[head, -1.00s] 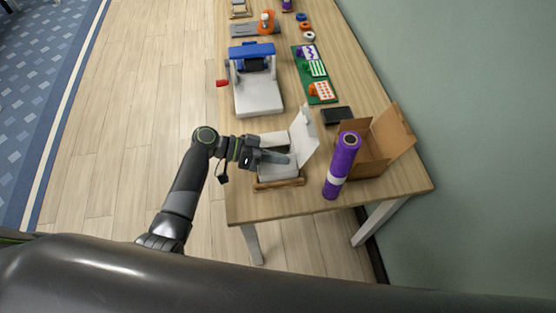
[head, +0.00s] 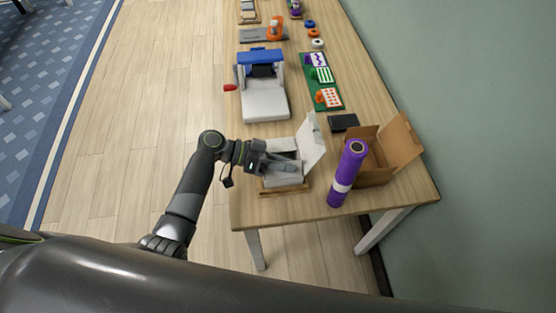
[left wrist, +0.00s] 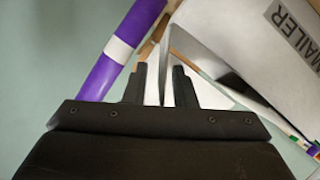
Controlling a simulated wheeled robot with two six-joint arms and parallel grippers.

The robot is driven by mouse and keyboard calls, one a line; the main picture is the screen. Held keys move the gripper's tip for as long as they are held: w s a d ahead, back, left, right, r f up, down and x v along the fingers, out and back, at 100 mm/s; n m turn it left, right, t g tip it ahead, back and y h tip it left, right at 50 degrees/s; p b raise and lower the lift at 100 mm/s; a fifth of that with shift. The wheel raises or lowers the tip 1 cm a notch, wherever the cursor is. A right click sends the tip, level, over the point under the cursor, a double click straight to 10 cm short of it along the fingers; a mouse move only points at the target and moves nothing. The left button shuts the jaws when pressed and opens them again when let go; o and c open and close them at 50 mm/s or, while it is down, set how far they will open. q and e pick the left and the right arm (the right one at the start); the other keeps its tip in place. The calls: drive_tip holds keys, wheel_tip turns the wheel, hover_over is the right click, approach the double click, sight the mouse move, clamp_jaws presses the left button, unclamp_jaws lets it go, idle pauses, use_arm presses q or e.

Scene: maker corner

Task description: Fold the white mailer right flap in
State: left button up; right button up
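The white mailer (head: 284,181) stands at the near end of the table with its lid (head: 312,147) raised on the right. My left gripper (head: 291,165) reaches over it from the left, at the open box. In the left wrist view, my left gripper's fingertips (left wrist: 160,85) are apart, with white panels showing between and beyond them. I cannot tell whether they touch a flap. The white mailer's panel lettered MAILER (left wrist: 255,40) fills the upper right there. The right flap is hard to make out behind the fingers. My right gripper is not in view.
A purple roll (head: 348,172) with a white band stands close to the right of the mailer. An open cardboard box (head: 372,176) is behind it. A black block (head: 344,122), a grey and blue machine (head: 264,100) and a green board (head: 313,70) lie further back.

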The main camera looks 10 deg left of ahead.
use_arm(q)
drive_tip(key=shift+a, duration=0.1)
drive_tip(key=shift+a, duration=0.3)
drive_tip(key=b+v, duration=0.4)
drive_tip(key=v, duration=1.2)
drive_tip(key=shift+a+r, duration=0.25)
drive_tip(key=shift+r, duration=0.05)
drive_tip(key=shift+s, duration=0.1)
drive_tip(key=shift+f, duration=0.1)
